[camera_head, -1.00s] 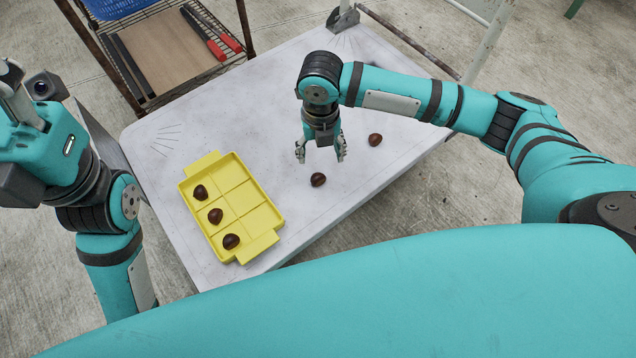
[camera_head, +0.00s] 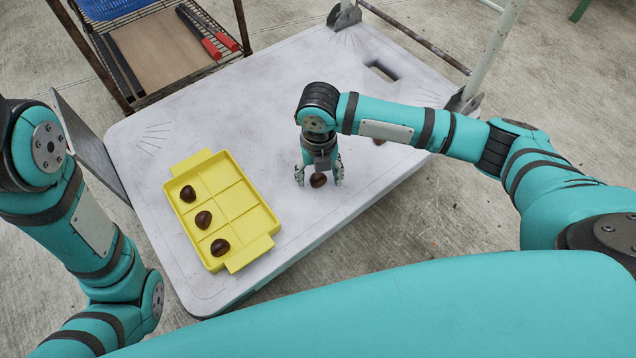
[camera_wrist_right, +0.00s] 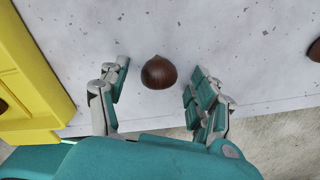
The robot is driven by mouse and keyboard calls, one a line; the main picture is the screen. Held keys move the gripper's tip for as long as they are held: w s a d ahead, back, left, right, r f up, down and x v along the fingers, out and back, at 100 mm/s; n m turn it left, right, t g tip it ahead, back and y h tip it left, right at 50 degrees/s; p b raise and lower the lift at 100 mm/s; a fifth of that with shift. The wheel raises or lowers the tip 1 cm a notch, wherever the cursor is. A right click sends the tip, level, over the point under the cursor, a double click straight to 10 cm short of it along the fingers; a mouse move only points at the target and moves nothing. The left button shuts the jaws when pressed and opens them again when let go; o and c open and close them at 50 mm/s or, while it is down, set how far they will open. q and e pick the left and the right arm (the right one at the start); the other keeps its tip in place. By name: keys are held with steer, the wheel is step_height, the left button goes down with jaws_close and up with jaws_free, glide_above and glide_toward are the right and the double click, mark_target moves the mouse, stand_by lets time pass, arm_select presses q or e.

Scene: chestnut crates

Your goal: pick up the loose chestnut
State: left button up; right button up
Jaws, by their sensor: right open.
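A loose brown chestnut (camera_head: 318,180) lies on the white table top. It also shows in the right wrist view (camera_wrist_right: 159,73), ahead of and between the fingers. A second loose chestnut (camera_head: 379,141) is mostly hidden behind my right arm; part of one shows at the right edge of the wrist view (camera_wrist_right: 314,50). My left arm is at the left edge of the head view; its gripper is out of frame.
A yellow tray (camera_head: 241,200) with compartments stands to the left of the right gripper. Three chestnuts lie in its left column; the right column is empty. A wire shelf with a brown board (camera_head: 156,50) and red-handled tools stands behind. The table's back is clear.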

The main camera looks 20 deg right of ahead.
steer(key=shift+f, duration=0.2)
steer(key=shift+c, duration=0.2)
steer(key=c, duration=1)
steer(key=shift+o, duration=0.2)
